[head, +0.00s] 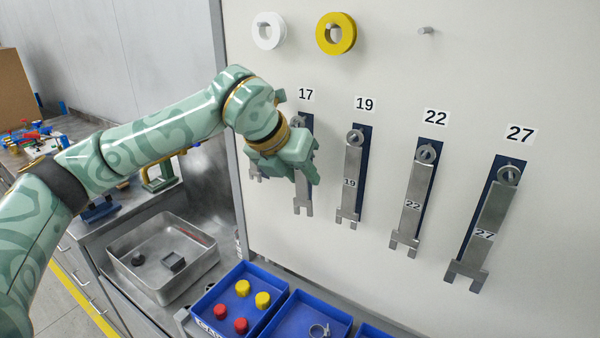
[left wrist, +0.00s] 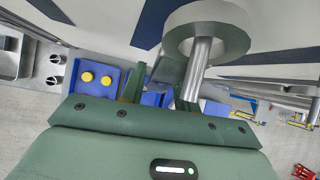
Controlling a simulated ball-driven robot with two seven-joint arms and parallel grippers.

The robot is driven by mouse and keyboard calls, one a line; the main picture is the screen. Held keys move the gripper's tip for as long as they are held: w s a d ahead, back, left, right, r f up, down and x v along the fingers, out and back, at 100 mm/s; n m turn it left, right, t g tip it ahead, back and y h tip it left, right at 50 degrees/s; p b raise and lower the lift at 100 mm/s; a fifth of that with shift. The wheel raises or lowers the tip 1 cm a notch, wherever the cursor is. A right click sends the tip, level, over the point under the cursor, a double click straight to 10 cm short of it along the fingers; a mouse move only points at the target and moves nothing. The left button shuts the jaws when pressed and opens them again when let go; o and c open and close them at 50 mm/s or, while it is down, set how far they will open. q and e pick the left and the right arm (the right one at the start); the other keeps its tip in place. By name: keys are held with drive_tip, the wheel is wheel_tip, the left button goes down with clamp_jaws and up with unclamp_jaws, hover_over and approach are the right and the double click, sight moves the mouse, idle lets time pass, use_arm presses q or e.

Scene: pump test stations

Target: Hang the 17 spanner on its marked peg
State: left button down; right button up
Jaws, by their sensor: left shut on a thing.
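The 17 spanner (head: 303,190) hangs down under the 17 label (head: 306,95), in front of its dark blue outline. My left gripper (head: 304,172) is shut on its shaft and hides the middle and any number there. Its ring shows above my gripper, and its open jaw below. In the left wrist view a metal peg (left wrist: 197,68) runs through the ring (left wrist: 240,38), so the ring appears to be around the peg. My left fingers (left wrist: 162,88) show beside it. My right gripper is not in view.
Spanners 19 (head: 350,180), 22 (head: 413,205) and 27 (head: 483,235) hang to the right. A metal jaw (head: 254,171) shows left of my gripper. White (head: 257,31) and yellow (head: 347,48) rings hang above. Blue bins (head: 237,270) and a metal tray (head: 208,243) stand below.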

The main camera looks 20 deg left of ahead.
use_arm(q)
drive_tip(key=c, duration=0.9)
unclamp_jaws()
drive_tip(key=shift+c, duration=0.2)
drive_tip(key=shift+r, duration=0.1)
drive_tip(key=v, duration=1.6)
drive_tip(key=shift+s, duration=0.1)
